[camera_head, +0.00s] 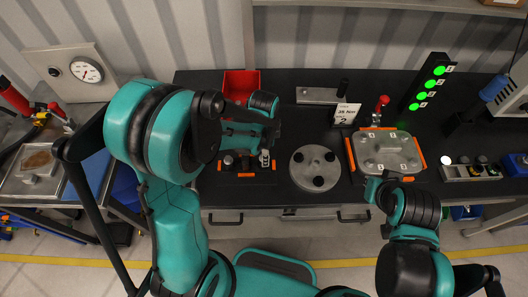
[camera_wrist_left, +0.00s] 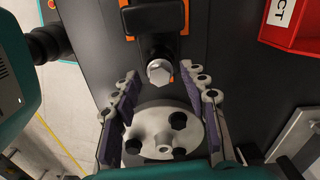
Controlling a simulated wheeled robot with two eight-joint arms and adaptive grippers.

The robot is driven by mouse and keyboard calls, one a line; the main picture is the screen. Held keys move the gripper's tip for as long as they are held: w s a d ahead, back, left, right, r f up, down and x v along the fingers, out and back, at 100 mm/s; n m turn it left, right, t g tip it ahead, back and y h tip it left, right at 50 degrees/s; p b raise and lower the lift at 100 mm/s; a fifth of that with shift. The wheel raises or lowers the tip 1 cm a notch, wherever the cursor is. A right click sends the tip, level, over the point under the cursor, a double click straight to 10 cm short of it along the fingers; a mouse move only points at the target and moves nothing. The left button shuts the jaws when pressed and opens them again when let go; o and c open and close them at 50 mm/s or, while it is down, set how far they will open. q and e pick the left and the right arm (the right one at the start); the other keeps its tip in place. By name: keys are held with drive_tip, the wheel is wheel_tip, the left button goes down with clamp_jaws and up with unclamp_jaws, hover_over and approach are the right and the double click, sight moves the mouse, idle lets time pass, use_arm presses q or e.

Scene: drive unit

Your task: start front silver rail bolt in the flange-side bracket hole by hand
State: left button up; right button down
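A silver hex-headed bolt (camera_wrist_left: 160,72) shows in the left wrist view, seated in a dark holder with orange edges. In the head view a silver bolt (camera_head: 264,158) stands at the right end of a small dark rack (camera_head: 246,174), beside darker pieces. My left gripper (camera_wrist_left: 158,78) is open, its purple-padded fingers on either side of the bolt head with gaps showing. In the head view my left arm partly hides this gripper (camera_head: 268,138) and the rack. My right gripper (camera_head: 373,188) is near the front of the silver numbered cover; its fingers are unclear. I cannot identify the flange-side bracket hole.
A round silver plate (camera_head: 304,174) with dark knobs lies right of the rack. A red bin (camera_head: 241,82) stands behind my left gripper. A "35 Nm" card (camera_head: 346,114) stands behind the plate.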

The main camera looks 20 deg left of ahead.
use_arm(q)
wheel_tip(320, 180, up, 17)
drive_tip(key=p, duration=0.4)
idle(0.5)
drive_tip(key=shift+s, duration=0.1)
idle(0.4)
drive_tip(key=s+a+f+n+t+b, duration=0.4)
drive_tip(key=s+f+n+t+b, duration=0.3)
drive_tip(key=s+f+n+b, duration=0.3)
drive_tip(key=f+n+b, duration=0.1)
drive_tip(key=n+b, duration=0.2)
drive_tip(key=shift+a+b, duration=0.35)
